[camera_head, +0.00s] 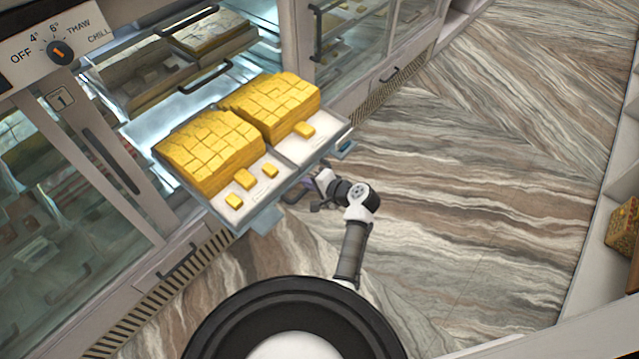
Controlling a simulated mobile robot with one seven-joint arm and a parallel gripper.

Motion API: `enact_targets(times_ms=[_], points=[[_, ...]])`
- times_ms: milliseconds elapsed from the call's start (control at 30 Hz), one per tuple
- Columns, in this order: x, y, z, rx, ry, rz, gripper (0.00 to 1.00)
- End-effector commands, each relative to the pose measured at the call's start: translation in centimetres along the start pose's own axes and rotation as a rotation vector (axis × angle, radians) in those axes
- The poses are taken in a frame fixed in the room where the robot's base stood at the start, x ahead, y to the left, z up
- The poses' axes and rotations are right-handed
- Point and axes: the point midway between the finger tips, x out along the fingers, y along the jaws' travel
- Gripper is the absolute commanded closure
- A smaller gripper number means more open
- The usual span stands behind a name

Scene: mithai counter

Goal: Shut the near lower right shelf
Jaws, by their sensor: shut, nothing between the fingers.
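A pale shelf (262,217) is pulled out of the glass-fronted counter and sticks out over the floor. It bears two stacks of yellow sweets (213,152) and several loose pieces at its front edge. My gripper (312,193) is shut and empty, beside the shelf's front right edge and a little lower in the picture. The shelf's edge partly hides the fingertips, and I cannot tell whether they touch it. My arm (352,245) reaches up to it from the bottom of the picture.
Another tray of sweets (212,32) sits inside the counter, behind the shelf. A sliding glass door (60,215) with a dark handle stands at left, a temperature dial (60,52) above it. The patterned floor (470,200) at right is clear. A pale ledge with a box (622,228) stands at far right.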

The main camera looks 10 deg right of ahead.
Motion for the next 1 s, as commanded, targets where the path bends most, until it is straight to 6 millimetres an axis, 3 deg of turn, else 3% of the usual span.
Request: enact_targets(times_ms=[200, 733, 1000], points=[[1.8, 0.0, -0.1, -0.001, 0.001, 0.001, 1.00], [2.6, -0.3, 0.0, -0.003, 0.000, 0.000, 1.00], [6.5, -2.3, 0.1, -0.009, -0.005, -0.001, 1.00]])
